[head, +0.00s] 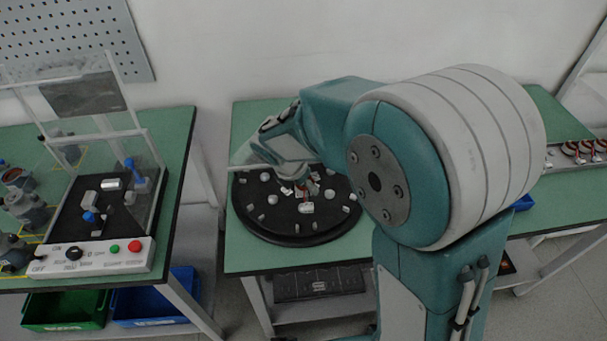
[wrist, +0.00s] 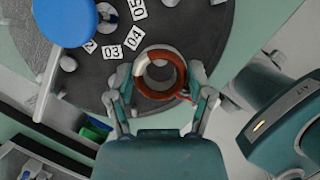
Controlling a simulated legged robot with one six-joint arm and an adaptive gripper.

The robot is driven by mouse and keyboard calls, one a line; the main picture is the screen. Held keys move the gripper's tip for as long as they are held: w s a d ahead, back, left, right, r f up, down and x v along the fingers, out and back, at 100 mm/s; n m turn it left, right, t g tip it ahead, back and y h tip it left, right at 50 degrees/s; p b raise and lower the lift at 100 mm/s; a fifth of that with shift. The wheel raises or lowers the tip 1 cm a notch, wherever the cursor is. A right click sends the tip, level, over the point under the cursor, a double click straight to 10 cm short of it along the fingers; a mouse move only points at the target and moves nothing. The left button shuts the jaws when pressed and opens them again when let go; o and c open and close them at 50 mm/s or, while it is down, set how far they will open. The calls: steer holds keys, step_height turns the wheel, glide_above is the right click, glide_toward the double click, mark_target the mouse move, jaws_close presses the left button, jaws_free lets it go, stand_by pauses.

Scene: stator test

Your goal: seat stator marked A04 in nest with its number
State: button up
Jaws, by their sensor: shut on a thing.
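The stator (wrist: 178,89), a ring with copper-red windings and a pale grey rim, sits between the two fingers of my gripper (wrist: 160,84) in the wrist view. The fingers are shut on it from left and right. No number on it is readable. The dark round plate (wrist: 85,75) lies beneath it, with white tags reading 03 (wrist: 112,52) and 04 (wrist: 135,35) just above the stator in the picture. I cannot tell whether the stator touches the plate. In the head view my gripper (head: 297,179) is over the round plate (head: 290,232), and my arm hides part of it.
A large blue disc (wrist: 65,20) covers part of the plate in the wrist view. Small pale pegs and blocks stand around the plate. A bench with a clear guard and a button box (head: 95,256) is at left. A tray of stators (head: 580,152) lies at far right.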

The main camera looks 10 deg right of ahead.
mark_target(302, 207)
steer(key=shift+a+f, duration=0.25)
steer(key=shift+f, duration=0.5)
steer(key=shift+a+f, duration=0.2)
steer(key=shift+f, duration=0.55)
steer(key=shift+d+f, duration=0.3)
steer(key=shift+f, duration=0.4)
steer(key=shift+a, duration=0.15)
steer(key=shift+f, duration=1.3)
steer(key=o, duration=1.2)
steer(key=shift+r, duration=0.1)
